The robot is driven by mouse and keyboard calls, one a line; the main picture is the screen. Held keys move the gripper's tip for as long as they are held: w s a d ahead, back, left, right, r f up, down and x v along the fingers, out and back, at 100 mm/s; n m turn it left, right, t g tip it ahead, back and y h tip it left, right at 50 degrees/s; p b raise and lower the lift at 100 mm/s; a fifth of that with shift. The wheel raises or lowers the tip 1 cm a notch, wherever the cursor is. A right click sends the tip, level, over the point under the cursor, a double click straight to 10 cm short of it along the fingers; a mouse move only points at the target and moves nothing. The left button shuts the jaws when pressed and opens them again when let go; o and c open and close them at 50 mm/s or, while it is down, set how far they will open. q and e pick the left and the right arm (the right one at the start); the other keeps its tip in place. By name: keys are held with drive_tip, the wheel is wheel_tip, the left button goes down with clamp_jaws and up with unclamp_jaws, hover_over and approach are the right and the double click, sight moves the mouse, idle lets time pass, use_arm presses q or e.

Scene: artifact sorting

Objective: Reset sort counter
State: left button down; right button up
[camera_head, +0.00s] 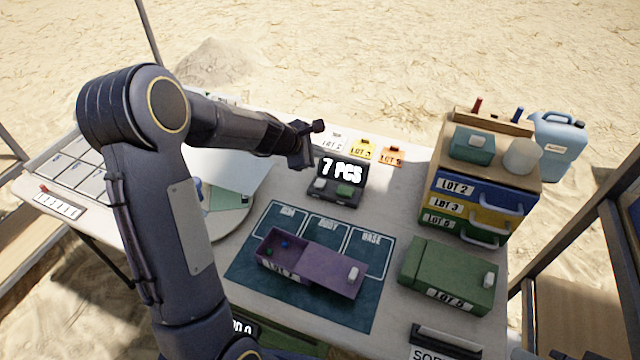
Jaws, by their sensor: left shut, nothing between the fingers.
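The sort counter (342,171) is a small dark device on the table whose lit screen reads "7 PCS". Two buttons lie below its screen, a white one (320,184) at the left and a green one (345,190) at the right. My left gripper (308,161) is shut and empty, just left of the counter's screen and above the white button. I cannot tell whether it touches the counter. My right gripper is not in view.
A purple LOT box (330,280) with small pieces sits on a teal mat (378,312). A green LOT box (450,272) and a drawer cabinet (470,192) stand at the right. LOT tags (362,150) lie behind the counter. A round tray (235,222) is left.

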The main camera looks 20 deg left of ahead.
sight(317, 184)
use_arm(q)
wheel_tip(317, 184, down, 8)
drive_tip(key=b, duration=0.7)
drive_tip(key=shift+f, duration=0.1)
idle(1.5)
drive_tip(key=shift+f+b, duration=0.4)
drive_tip(key=shift+b, duration=0.05)
drive_tip(key=shift+f+b, duration=0.45)
drive_tip(key=shift+f, duration=0.05)
idle(0.5)
drive_tip(key=shift+r, duration=0.15)
drive_tip(key=shift+r+p, duration=0.8)
drive_tip(key=shift+p, duration=0.1)
wheel_tip(317, 184, up, 5)
drive_tip(key=p, duration=0.5)
drive_tip(key=shift+r, duration=0.1)
